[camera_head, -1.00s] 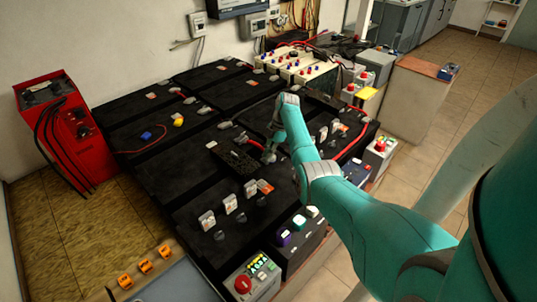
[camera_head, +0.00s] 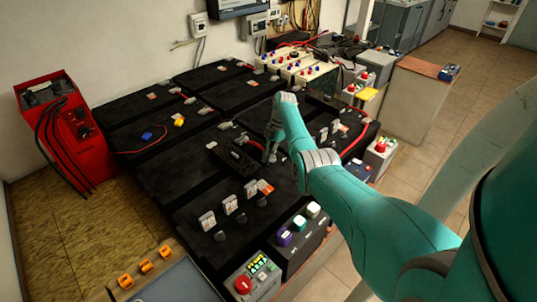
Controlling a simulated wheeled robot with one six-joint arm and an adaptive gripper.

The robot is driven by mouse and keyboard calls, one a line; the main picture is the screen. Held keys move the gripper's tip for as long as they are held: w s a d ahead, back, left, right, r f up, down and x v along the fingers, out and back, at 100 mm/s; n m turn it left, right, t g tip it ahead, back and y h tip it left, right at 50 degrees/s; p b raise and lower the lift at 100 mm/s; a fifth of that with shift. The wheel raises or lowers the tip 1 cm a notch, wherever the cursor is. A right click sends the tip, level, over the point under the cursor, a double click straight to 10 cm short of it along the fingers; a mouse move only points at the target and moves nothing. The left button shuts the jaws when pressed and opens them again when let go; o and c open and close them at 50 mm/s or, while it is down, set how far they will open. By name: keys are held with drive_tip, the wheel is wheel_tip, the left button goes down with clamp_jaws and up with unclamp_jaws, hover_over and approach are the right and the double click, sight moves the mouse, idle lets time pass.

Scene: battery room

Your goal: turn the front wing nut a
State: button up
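The black battery bank (camera_head: 190,182) fills the middle of the view, with several terminals on top. At its front stand several grey tab-like pieces with dark round knobs below them, such as the one at the left (camera_head: 207,221). I cannot tell which of these is wing nut a. My gripper (camera_head: 268,157) points down over the middle of the bank, beside a dark slotted panel (camera_head: 236,158). It is small and dark here, so I cannot tell whether its fingers are open or touch anything.
A red charger (camera_head: 62,125) with black cables stands at the left. A control box with a red button (camera_head: 243,284) and a box with coloured caps (camera_head: 298,238) sit at the front. Orange clips (camera_head: 145,266) lie at front left. Red cables cross the bank.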

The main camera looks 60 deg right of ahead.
drive_tip(key=shift+o, duration=0.7)
drive_tip(key=v, duration=1.2)
